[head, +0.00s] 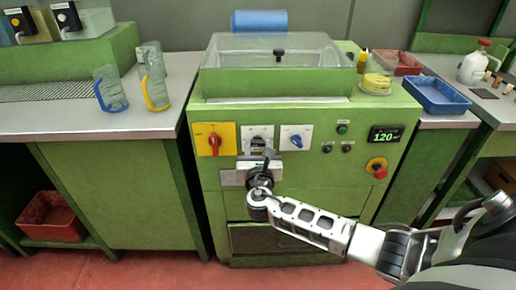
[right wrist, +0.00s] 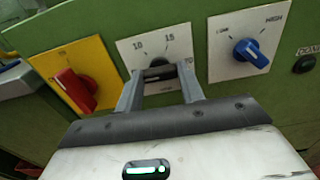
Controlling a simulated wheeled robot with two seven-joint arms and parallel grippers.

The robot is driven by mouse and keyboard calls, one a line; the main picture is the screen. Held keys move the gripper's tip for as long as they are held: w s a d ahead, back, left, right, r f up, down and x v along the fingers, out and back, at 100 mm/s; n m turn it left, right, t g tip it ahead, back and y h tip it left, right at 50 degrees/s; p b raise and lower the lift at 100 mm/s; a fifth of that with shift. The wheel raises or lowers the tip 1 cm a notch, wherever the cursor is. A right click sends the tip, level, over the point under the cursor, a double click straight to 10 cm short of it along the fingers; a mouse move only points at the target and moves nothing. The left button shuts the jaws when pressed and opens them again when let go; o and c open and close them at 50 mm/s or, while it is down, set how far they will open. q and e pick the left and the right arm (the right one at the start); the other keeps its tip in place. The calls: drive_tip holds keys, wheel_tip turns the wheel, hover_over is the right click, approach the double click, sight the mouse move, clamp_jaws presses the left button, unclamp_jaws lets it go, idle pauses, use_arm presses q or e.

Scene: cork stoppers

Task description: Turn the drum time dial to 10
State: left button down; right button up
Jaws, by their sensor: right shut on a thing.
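The drum time dial is the middle one of three on the green machine's front. Its white plate (head: 258,131) shows above my right gripper (head: 259,150). In the right wrist view, its dark knob (right wrist: 158,73) sits between the two grey fingers of the right gripper (right wrist: 158,82), which is shut on it. The plate's 10 and 15 marks can be read above the knob; the rest is partly hidden by the fingers. I cannot tell which mark the knob points at. My left gripper is not in view.
A red switch (head: 214,140) on a yellow plate is left of the dial, and a blue knob (head: 296,139) is right of it. Farther right are small buttons, a display (head: 386,135) reading 120 and a red stop button (head: 381,172). Glass jugs (head: 154,80) stand on the left counter.

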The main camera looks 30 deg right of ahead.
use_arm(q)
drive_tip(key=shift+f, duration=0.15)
use_arm(e)
drive_tip(key=shift+m, duration=0.3)
drive_tip(key=shift+f+m+b, duration=0.1)
drive_tip(key=shift+m+b, duration=0.8)
drive_tip(key=shift+m, duration=0.6)
drive_tip(key=m+b, duration=0.1)
drive_tip(key=m, duration=0.1)
drive_tip(key=shift+f+m, duration=0.1)
drive_tip(key=shift+m, duration=0.3)
drive_tip(key=shift+m+b, duration=0.9)
drive_tip(key=shift+m, duration=0.3)
drive_tip(key=shift+m+b, duration=0.5)
drive_tip(key=shift+m, duration=0.5)
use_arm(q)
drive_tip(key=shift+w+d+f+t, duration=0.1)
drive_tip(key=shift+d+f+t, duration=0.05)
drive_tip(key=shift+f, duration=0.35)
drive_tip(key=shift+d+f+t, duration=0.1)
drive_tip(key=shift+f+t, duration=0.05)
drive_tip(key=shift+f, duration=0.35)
use_arm(e)
drive_tip(key=shift+m, duration=0.3)
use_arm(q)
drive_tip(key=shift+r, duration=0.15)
use_arm(e)
drive_tip(key=shift+m, duration=0.3)
